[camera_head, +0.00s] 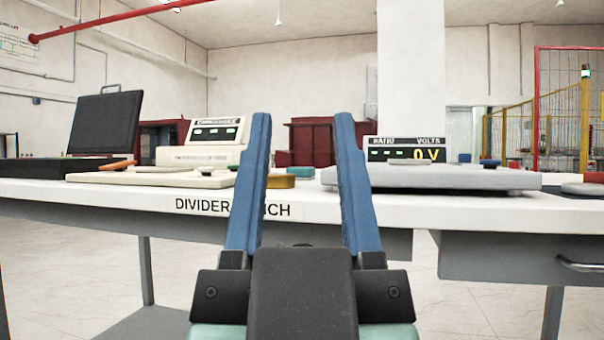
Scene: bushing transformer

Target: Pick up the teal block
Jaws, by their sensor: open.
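My gripper (302,118) is open and empty, in the middle foreground, with its two blue fingers pointing up and forward. A small teal block (302,172) shows on the white bench (400,205), seen between the two fingers and beyond them. A yellow-brown round piece (280,181) lies left of the block, partly hidden by the left finger.
Left on the bench are a black open case (104,122), a cream panel (150,178) and a cream meter (215,142). Right are a grey panel (440,178) and a ratio/volts display (404,149). A grey drawer (510,257) hangs below the bench's right side.

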